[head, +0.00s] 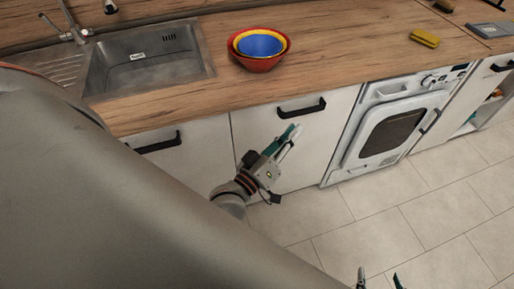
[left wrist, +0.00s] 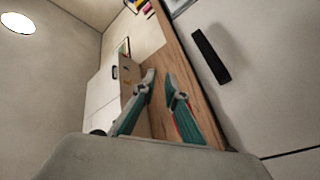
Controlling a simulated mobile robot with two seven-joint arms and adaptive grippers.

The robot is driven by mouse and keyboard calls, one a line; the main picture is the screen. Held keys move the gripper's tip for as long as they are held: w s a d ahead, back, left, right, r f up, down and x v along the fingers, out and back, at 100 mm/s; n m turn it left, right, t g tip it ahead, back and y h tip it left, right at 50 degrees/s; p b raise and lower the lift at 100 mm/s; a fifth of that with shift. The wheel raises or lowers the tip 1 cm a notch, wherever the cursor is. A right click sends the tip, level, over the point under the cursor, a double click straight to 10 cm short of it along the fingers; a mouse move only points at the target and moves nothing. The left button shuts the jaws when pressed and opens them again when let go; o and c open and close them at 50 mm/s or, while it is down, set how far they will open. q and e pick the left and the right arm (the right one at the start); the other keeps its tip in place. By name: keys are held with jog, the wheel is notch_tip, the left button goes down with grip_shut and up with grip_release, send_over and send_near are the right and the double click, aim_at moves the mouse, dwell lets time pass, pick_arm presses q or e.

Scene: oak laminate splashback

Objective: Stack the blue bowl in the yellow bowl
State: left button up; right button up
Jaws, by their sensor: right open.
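The blue bowl (head: 260,45) sits inside the yellow bowl (head: 258,57), whose rim shows as a thin ring around it. Both are nested in a red bowl (head: 262,67) on the wooden counter, right of the sink. My left gripper (head: 291,137) is in front of the white cabinet doors, below the counter and apart from the bowls. Its fingers also show in the left wrist view (left wrist: 160,77), spread with nothing between them. My right gripper (head: 379,279) is at the bottom edge of the head view, open and empty, with only its fingertips showing.
A sink (head: 145,62) with a tap is at the left of the counter (head: 335,60). A yellow sponge-like item (head: 425,38) lies at the right. A white washing machine (head: 390,130) and black cabinet handles (head: 302,108) are below. The tiled floor is clear.

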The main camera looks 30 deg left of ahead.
pick_arm(q)
jog(key=s+a+f+m+g, duration=0.1)
jog(key=s+f+m+g, duration=0.3)
jog(key=s+f, duration=0.3)
jog(key=s+f+m+g, duration=0.4)
jog(key=s+f+m, duration=0.2)
jog(key=f, duration=0.9)
jog(key=shift+s+a+f+g, duration=0.35)
jog(key=shift+s+f+g, duration=0.05)
jog(key=shift+s, duration=0.5)
